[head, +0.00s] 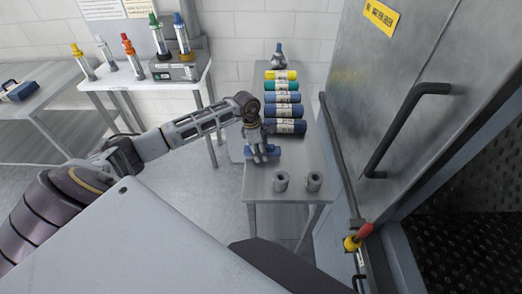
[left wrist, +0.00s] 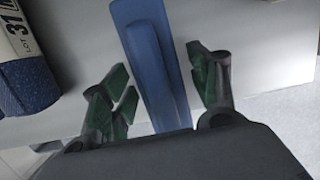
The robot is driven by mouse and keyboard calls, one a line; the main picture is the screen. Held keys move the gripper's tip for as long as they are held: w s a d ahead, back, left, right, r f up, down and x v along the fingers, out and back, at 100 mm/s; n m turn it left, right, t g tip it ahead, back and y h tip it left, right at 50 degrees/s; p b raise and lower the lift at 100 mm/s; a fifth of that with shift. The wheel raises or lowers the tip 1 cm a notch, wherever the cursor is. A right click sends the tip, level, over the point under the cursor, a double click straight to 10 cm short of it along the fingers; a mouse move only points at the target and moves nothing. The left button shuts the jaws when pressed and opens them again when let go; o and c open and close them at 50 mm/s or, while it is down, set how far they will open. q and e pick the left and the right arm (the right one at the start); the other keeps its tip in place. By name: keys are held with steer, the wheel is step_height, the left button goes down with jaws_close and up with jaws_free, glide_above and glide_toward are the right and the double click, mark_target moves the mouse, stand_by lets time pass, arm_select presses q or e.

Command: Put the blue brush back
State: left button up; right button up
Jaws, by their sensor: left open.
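The blue brush (head: 276,152) lies on a narrow metal table (head: 262,185), at the near end of a row of rolls. It also shows in the left wrist view as a long blue bar with a raised middle (left wrist: 150,50). My left gripper (head: 262,156) is right over the brush, pointing down. In the left wrist view its green-padded fingers (left wrist: 158,78) are open, one on each side of the brush. A gap shows on both sides, so I see no grip. The brush's near end is partly hidden by my gripper body. My right gripper is not in view.
Several labelled rolls, yellow, teal and blue (head: 284,98), lie behind the brush. A large metal door with a dark handle (head: 385,150) is close on the right. A back-left table holds several coloured-cap bottles (head: 158,38).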

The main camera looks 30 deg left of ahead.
arm_select(q)
steer(key=shift+r, duration=0.35)
steer(key=b+v, duration=0.1)
steer(key=v, duration=1.1)
steer(key=shift+s, duration=0.1)
